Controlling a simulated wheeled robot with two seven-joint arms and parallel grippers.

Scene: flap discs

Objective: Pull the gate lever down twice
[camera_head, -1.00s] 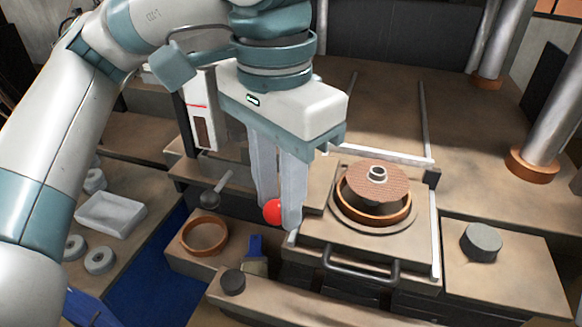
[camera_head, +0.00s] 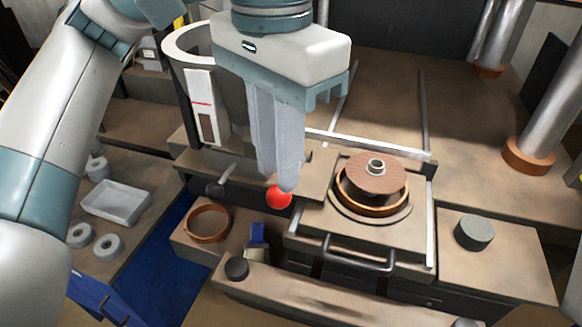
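A red ball knob (camera_head: 278,198) shows left of the slide plate and directly below my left fingertips. It looks like the gate lever's end, but its rod is hidden. My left gripper (camera_head: 281,182) points down with its fingers together and no visible gap. One fingertip overlaps the knob's upper edge in the picture; I cannot tell whether they touch. The hopper (camera_head: 186,50) stands behind, with a white gauge panel (camera_head: 202,105) on its front. My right gripper is not in view.
A grey rod with a dark knob (camera_head: 215,189) sticks out left of the red one. A brown ring (camera_head: 208,240) lies in front. A brown disc (camera_head: 376,174) sits in a round holder on the plate with a bar handle (camera_head: 358,262). A white tray (camera_head: 116,203) is at left.

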